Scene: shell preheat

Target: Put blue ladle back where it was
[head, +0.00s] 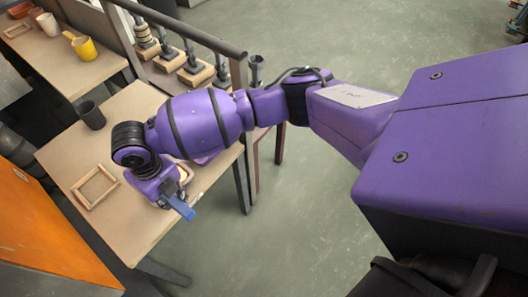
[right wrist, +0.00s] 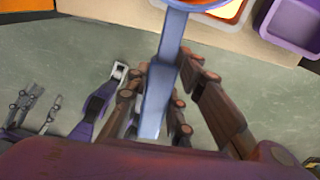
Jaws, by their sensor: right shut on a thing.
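The blue ladle (head: 180,205) is in my right gripper (head: 172,190), at the front right edge of the near table. In the head view only a short blue piece of it shows, sticking out past the table edge. In the right wrist view the long blue handle (right wrist: 158,95) runs between my two brown fingers, and my right gripper (right wrist: 172,100) is shut on it. The ladle's bowl end (right wrist: 195,5) is at the top of that view, cut off by the frame, with orange inside it. My left gripper is not seen.
The near table (head: 140,225) holds an empty wooden frame (head: 95,187) and a dark cup (head: 93,116). A rail (head: 200,35) runs behind several dark rods on wooden blocks. A purple tray (right wrist: 292,28) shows in the wrist view.

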